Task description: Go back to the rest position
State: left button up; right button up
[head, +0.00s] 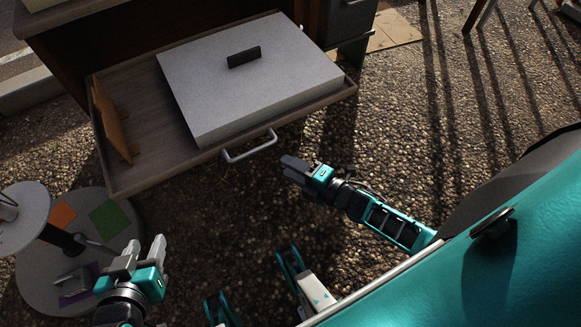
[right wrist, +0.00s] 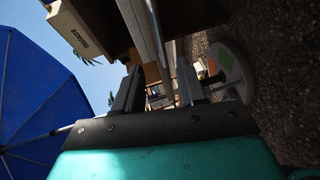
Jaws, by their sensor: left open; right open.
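My left gripper (head: 143,258) is at the lower left of the head view, open and empty, over the gravel beside the round table. My right gripper (head: 291,169) is near the middle of the head view, just in front of the drawer handle (head: 250,148). In the right wrist view my right gripper (right wrist: 160,88) has its two fingers apart, with nothing held between them. The handle's metal bar passes near the fingers there; I cannot tell whether they touch.
An open wooden drawer (head: 150,178) holds a grey lidded box (head: 215,85) and a brown cardboard piece (head: 109,118). A round table (head: 35,285) stands at the left. A blue umbrella (right wrist: 40,95) shows in the right wrist view. Gravel ground (head: 400,120) at the right is free.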

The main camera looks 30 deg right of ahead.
pick_arm(q)
jog(key=shift+s, duration=0.25)
pick_arm(e)
jog(key=shift+s+d, duration=0.1)
jog(key=shift+s, duration=0.1)
pick_arm(q)
jog(key=shift+w+a+r, duration=0.1)
jog(key=shift+w, duration=0.1)
pick_arm(e)
jog(key=shift+r, duration=0.1)
jog(key=s+a+r+m+g+h, duration=0.2)
jog(key=s+r+m, duration=0.25)
jog(key=m, duration=0.45)
jog(key=s+a+r+m+g+h, duration=0.1)
jog(key=s+a+r+m+h, duration=0.3)
jog(key=m, duration=0.6)
pick_arm(q)
jog(key=s+a+r+y+p, duration=0.1)
jog(key=a+r+p, duration=0.2)
jog(key=r+p, duration=0.5)
jog(key=p, duration=0.5)
jog(key=shift+s+r, duration=0.3)
jog(key=shift+s, duration=0.1)
pick_arm(e)
jog(key=d+r+y, duration=0.1)
jog(key=d+r, duration=0.2)
jog(key=r, duration=0.7)
jog(key=shift+s+d+r+m+g, duration=0.3)
jog(key=shift+s+d, duration=0.05)
